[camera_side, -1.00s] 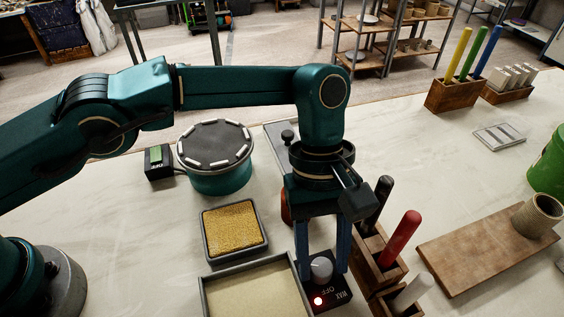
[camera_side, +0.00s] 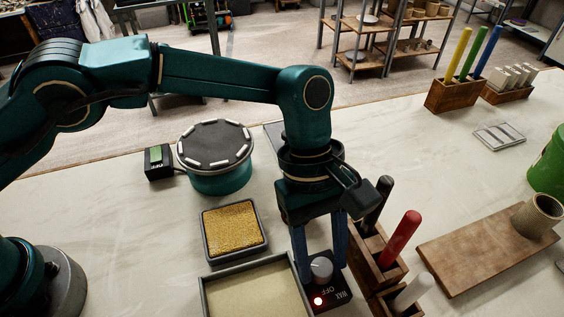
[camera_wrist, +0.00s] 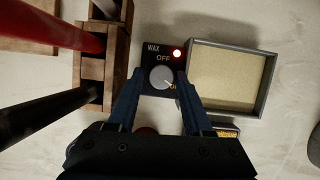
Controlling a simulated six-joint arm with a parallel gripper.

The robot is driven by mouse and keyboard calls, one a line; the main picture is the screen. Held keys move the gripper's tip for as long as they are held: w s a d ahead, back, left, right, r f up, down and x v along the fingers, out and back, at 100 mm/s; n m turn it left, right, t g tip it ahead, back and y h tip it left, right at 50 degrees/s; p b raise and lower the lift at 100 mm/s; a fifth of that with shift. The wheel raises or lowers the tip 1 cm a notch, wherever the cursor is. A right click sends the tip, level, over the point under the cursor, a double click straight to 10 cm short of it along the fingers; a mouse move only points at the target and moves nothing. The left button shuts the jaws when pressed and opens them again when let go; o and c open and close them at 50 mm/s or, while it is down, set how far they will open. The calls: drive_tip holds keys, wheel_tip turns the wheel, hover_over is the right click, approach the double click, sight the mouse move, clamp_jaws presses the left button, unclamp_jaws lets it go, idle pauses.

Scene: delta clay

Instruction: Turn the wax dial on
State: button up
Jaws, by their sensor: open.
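The wax dial is a round grey-white knob (camera_side: 321,268) on a small black box (camera_side: 335,294) lettered WAX and OFF, with a lit red light (camera_side: 318,301). In the wrist view the knob (camera_wrist: 161,78) sits between the fingertips, and a pale mark on it points toward the lower right. A further label beside the knob is mostly hidden by a finger. My gripper (camera_side: 320,266) points down with its blue fingers open, one on each side of the knob. I cannot tell whether either finger touches it.
A wooden holder (camera_side: 382,285) with black, red and white-handled tools stands close to the right of the dial. A shallow sand-coloured tray (camera_side: 204,293) lies close on the left, with a gold sponge-like tray (camera_side: 263,222) behind it. A turntable (camera_side: 222,182) stands farther back.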

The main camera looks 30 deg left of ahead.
drive_tip(key=n, duration=0.2)
drive_tip(key=n+t, duration=0.1)
drive_tip(key=n, duration=0.1)
drive_tip(key=s+n+t+h, duration=0.1)
drive_tip(key=n, duration=0.2)
drive_tip(key=n+t, duration=0.1)
drive_tip(key=n, duration=0.2)
drive_tip(key=shift+n+t, duration=0.4)
drive_tip(key=shift+a+r+n, duration=0.1)
drive_tip(key=shift+r+n, duration=0.2)
drive_tip(key=v, duration=0.5)
drive_tip(key=shift+w, duration=0.1)
drive_tip(key=w+a+r+n+t, duration=0.1)
drive_tip(key=w+a+r+t, duration=0.4)
drive_tip(key=a+r, duration=0.4)
drive_tip(key=s+a+r+m+y, duration=0.1)
drive_tip(key=a+r+m, duration=0.1)
drive_tip(key=a, duration=0.5)
drive_tip(key=s+a+r+m+t+y, duration=0.1)
drive_tip(key=s+a+r+m, duration=0.1)
drive_tip(key=a+m, duration=0.2)
drive_tip(key=shift+s+a+r+m, duration=0.3)
drive_tip(key=shift+a, duration=1.05)
